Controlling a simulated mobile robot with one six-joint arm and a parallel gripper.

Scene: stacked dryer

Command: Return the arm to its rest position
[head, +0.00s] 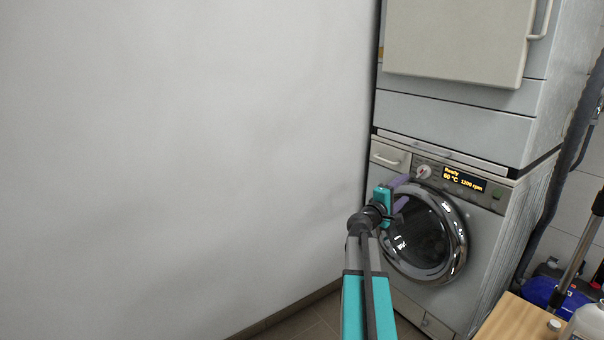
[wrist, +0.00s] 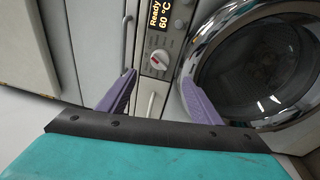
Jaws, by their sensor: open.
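My gripper (head: 399,190) is in front of the upper left of the washing machine's round door in the head view. In the wrist view my gripper (wrist: 160,92) has its two purple fingers spread wide, with nothing between them. My teal arm reaches up from the bottom of the head view. The washing machine (head: 483,222) stands under the dryer (head: 455,115). Its round door (head: 425,235) with a chrome ring looks closed, and it also shows at the right of the wrist view (wrist: 265,65). The lit display (head: 465,180) reads "Ready 60 °C 1200 rpm".
A bare white wall (head: 190,140) fills the left. A wooden surface (head: 515,322) with a white bottle (head: 588,322) is at the lower right. A blue item (head: 543,290) and a pole stand behind it. A strip of tiled floor (head: 305,322) is open at the bottom.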

